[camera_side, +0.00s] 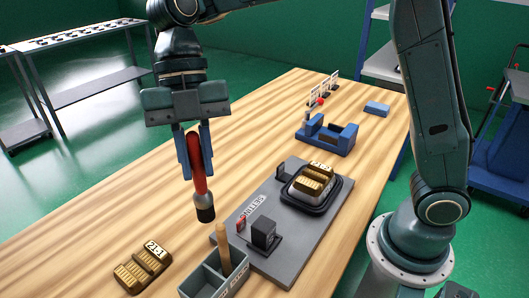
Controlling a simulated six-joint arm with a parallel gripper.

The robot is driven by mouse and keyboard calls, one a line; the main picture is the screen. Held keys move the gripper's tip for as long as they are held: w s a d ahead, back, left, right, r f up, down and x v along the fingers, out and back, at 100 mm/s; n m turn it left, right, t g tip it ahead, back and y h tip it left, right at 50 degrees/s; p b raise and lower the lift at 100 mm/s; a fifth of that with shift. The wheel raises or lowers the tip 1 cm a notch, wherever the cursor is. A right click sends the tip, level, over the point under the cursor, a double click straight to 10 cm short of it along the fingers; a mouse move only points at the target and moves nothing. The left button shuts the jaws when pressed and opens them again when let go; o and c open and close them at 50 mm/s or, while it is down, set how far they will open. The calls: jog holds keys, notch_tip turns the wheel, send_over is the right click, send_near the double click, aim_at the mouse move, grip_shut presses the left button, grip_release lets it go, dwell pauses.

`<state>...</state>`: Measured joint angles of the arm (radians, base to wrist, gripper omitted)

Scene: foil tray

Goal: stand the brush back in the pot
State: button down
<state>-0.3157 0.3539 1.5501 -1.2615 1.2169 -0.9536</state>
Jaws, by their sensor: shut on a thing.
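My gripper (195,172) hangs pointing down over the left part of the table, shut on the red handle of the brush (200,187). The brush is nearly upright, with its dark head downward, and its tip appears clear of the table. The pot appears to be the grey divided box (202,284) at the bottom edge, partly cut off by the frame. It lies in front of and slightly right of the brush. A wooden stick (223,248) stands in it, and its lettering is hard to read.
A grey plate (310,235) carries a black tray (319,208) with a brass-coloured block and a small dark block (263,231). Another brass-coloured block (142,270) lies at the front left. A blue holder (328,137) stands farther back. The table left of the brush is clear.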

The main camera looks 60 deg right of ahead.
jog(key=s+a+n, duration=0.1)
jog(key=s+a, duration=0.2)
jog(key=a, duration=0.4)
jog(key=shift+s+n+h, duration=0.3)
jog(key=shift+s+h, duration=0.1)
jog(key=shift+f, duration=0.1)
notch_tip(320, 180, down, 14)
jog(key=shift+f, duration=0.2)
dwell(1.3)
jog(key=shift+f, duration=0.5)
dwell(1.9)
jog(key=c, duration=0.8)
grip_release()
jog(key=shift+o, duration=0.2)
jog(key=shift+r, duration=0.3)
